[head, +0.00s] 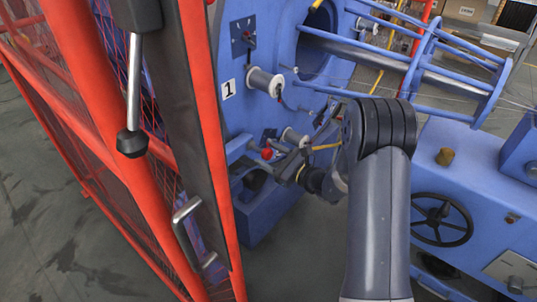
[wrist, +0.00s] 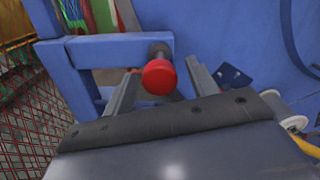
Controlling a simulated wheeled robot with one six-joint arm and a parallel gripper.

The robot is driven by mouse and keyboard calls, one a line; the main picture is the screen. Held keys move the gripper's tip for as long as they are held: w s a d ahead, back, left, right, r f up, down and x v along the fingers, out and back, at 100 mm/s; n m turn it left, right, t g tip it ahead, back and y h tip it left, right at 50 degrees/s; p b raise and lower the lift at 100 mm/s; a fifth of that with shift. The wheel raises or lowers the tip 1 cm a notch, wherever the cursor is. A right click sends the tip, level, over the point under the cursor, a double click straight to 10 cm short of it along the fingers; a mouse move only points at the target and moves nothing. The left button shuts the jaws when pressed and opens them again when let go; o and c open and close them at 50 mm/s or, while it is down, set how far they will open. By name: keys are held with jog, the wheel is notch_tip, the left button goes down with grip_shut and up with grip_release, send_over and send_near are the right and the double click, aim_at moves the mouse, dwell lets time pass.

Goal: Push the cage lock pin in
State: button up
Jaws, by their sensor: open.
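The cage lock pin shows as a round red knob (wrist: 159,77) on a dark shank at a blue bracket (wrist: 105,50) in the wrist view. In the head view the red knob (head: 267,153) is small, low on the blue machine below the number 1 plate. My gripper (wrist: 160,68) is open, with one finger on each side of the knob in the wrist picture. Nothing is held between the fingers. I cannot tell whether they touch the knob. In the head view my gripper (head: 273,163) is close to the knob and partly hard to make out.
A red mesh guard (head: 150,150) with a dark handle stands at the left. White spools (head: 264,82) sit on the blue machine. Blue cage tubes (head: 400,60) extend right. A blue unit with a black handwheel (head: 441,219) stands at the right. Grey floor shows at lower left.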

jog(key=shift+w+a, duration=0.25)
jog(key=shift+a, duration=0.05)
jog(key=shift+c, duration=0.4)
grip_shut()
